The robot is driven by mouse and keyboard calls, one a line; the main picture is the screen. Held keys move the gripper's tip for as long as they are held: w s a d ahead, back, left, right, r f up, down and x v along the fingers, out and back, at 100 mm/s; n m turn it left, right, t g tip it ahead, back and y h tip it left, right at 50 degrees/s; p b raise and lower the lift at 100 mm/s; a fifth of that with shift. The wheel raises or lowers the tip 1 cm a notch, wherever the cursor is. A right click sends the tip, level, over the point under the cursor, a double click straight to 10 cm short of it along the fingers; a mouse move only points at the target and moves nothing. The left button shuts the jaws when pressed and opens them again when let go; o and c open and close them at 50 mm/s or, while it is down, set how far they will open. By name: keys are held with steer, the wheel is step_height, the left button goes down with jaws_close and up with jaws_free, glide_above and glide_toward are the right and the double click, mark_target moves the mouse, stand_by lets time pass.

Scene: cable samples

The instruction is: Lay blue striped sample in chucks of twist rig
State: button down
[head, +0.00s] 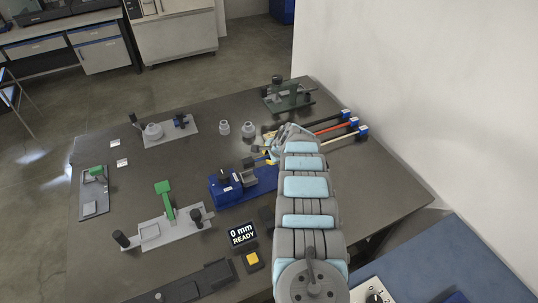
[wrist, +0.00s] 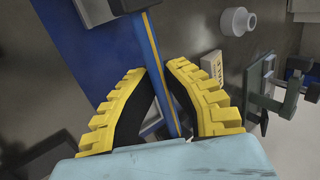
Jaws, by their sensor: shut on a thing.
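The blue sample with a yellow stripe (wrist: 155,50) runs lengthwise between my fingers in the wrist view. My gripper (wrist: 159,72) has yellow-ribbed fingers shut on it. In the head view my gripper (head: 272,152) is at the far end of my arm, near the back right of a blue-based rig (head: 226,199), which I take as the twist rig. Dark and grey blocks stand on this base. The base also shows in the wrist view (wrist: 75,45), beside and below the sample. I cannot tell whether the sample touches a chuck; my arm hides part of the rig.
Black, red and pale samples with blue ends (head: 353,122) lie at the right. Two grey knobbed pieces (head: 236,128) stand behind the rig. A green-lever fixture (head: 167,200) is at left. A display (head: 242,234) reads "0 mm READY", with a yellow button (head: 252,259) before it.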

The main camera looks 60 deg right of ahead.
step_height(320, 180, down, 8)
steer(key=b, duration=0.8)
steer(key=shift+f+b, duration=0.3)
steer(key=shift+b, duration=0.25)
stand_by(0.6)
steer(key=c, duration=1.1)
jaws_free()
steer(key=shift+r, duration=0.1)
